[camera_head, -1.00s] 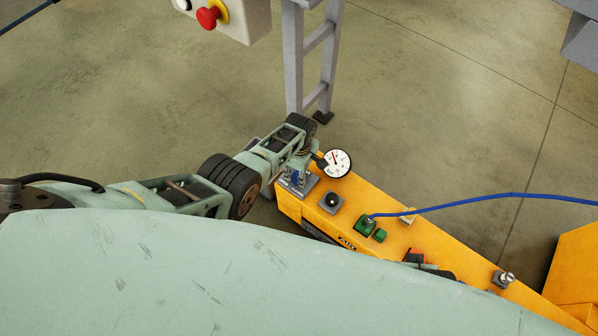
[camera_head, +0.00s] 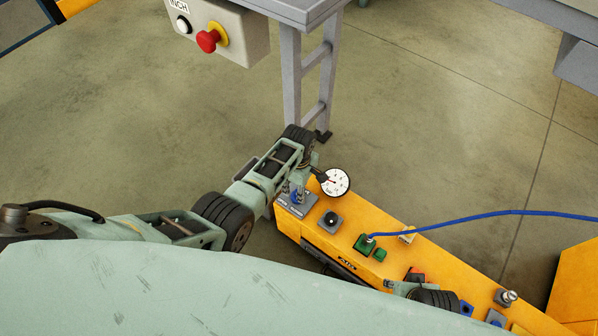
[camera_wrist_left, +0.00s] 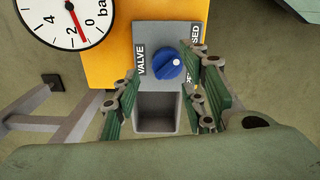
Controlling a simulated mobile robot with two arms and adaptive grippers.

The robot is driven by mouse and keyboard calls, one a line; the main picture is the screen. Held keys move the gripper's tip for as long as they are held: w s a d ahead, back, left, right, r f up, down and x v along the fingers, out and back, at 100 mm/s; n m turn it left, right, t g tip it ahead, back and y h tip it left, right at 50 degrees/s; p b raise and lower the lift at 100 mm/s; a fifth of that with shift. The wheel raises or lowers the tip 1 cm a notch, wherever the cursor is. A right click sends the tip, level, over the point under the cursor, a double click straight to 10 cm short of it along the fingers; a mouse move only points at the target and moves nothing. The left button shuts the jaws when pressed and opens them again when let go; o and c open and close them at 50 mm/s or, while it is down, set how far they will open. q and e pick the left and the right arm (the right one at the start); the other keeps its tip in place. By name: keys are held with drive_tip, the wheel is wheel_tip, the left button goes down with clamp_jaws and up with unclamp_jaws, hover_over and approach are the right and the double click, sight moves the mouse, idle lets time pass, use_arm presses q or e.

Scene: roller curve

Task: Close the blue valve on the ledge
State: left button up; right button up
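The blue valve (camera_wrist_left: 168,66) is a round knob with a white mark, on a grey plate lettered VALVE with partly hidden words at the right. In the left wrist view the mark sits at the knob's right side. In the head view the valve (camera_head: 295,197) is partly hidden at the left end of the yellow ledge (camera_head: 340,236). My left gripper (camera_wrist_left: 163,98) is open, its green fingers on either side of the knob, with no clear contact. It also shows over the valve in the head view (camera_head: 297,190). My right gripper (camera_head: 400,288) is low by the ledge; its fingers are unclear.
A white pressure gauge (camera_head: 335,182) stands just right of the valve. A black knob (camera_head: 331,219), a green connector (camera_head: 365,243) with a blue hose (camera_head: 480,219), and other fittings line the ledge. A grey metal leg (camera_head: 291,80) stands behind.

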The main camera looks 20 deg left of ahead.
use_arm(q)
wheel_tip(320, 180, up, 8)
drive_tip(key=shift+r, duration=0.25)
idle(0.6)
